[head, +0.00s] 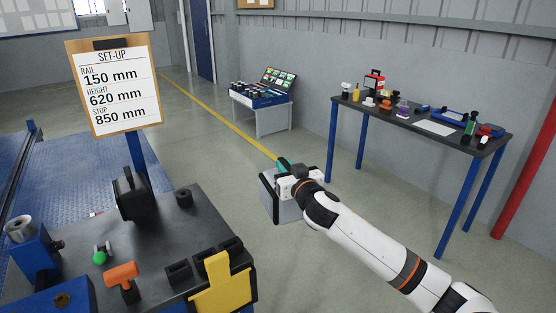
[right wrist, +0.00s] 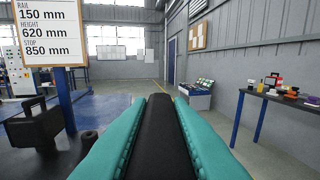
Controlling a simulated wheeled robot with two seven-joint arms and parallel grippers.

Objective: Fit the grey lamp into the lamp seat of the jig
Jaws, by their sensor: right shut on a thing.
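The grey lamp (head: 288,209), a box with grey faces and black edges, hangs from my right gripper (head: 284,172), to the right of the dark bench. In the right wrist view the teal fingers (right wrist: 158,150) are shut on its long black part (right wrist: 160,130), one finger on each side. The lamp's grey body is hidden there. The dark bench top (head: 165,232) carries clamps and blocks that look like the jig. I cannot tell which part is the lamp seat. My left gripper is not in view.
A black block with a handle (head: 130,196) stands on the bench near a set-up sign (head: 115,90). An orange handle (head: 121,275), a green knob (head: 99,258) and a yellow bracket (head: 222,286) are nearer. A cluttered side table (head: 420,120) stands right; open floor lies between.

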